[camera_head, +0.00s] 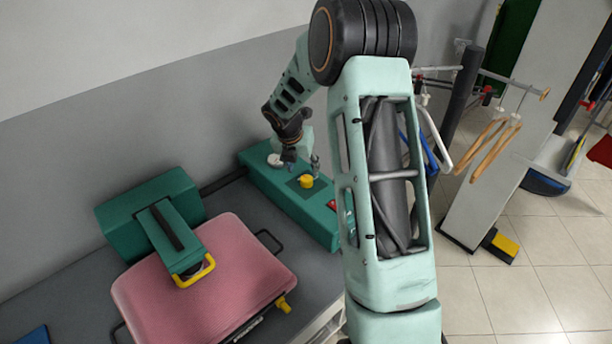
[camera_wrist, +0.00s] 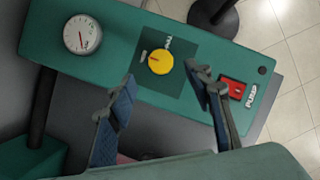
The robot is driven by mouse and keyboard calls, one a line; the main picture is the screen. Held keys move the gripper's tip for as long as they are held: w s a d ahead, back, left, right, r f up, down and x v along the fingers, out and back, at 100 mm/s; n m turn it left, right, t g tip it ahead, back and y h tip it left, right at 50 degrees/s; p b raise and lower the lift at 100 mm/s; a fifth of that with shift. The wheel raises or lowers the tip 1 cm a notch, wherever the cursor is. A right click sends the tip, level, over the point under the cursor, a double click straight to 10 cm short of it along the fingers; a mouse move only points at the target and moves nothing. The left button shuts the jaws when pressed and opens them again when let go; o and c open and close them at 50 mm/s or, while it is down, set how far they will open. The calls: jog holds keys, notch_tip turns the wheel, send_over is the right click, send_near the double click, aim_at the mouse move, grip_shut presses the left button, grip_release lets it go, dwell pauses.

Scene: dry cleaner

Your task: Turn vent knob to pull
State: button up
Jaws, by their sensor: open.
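The vent knob (camera_wrist: 160,62) is a round yellow dial with a red pointer mark, set on a dark square plate of a green control box (camera_wrist: 120,30). A small white label, too small to read surely, sits beside the knob at its upper right. In the head view the knob (camera_head: 306,181) shows on top of the green box (camera_head: 262,190). My gripper (camera_wrist: 160,95) is open and empty in the wrist view. Its two blue-padded fingers stand apart on either side below the knob, not touching it. In the head view my gripper (camera_head: 289,160) hangs over the box close to the knob, partly blurred by distance.
A white round gauge (camera_wrist: 82,34) lies left of the knob, and a red switch (camera_wrist: 233,88) labelled PUMP lies right. A pink padded press (camera_head: 205,290) with a green head (camera_head: 150,215) stands nearby on the grey table. Hangers (camera_head: 490,140) hang from a rack at the right.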

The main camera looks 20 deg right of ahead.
aim_at(306, 178)
jog(key=x, duration=0.7)
jog(key=shift+r, duration=0.1)
jog(key=shift+c, duration=0.4)
jog(key=c, duration=1.1)
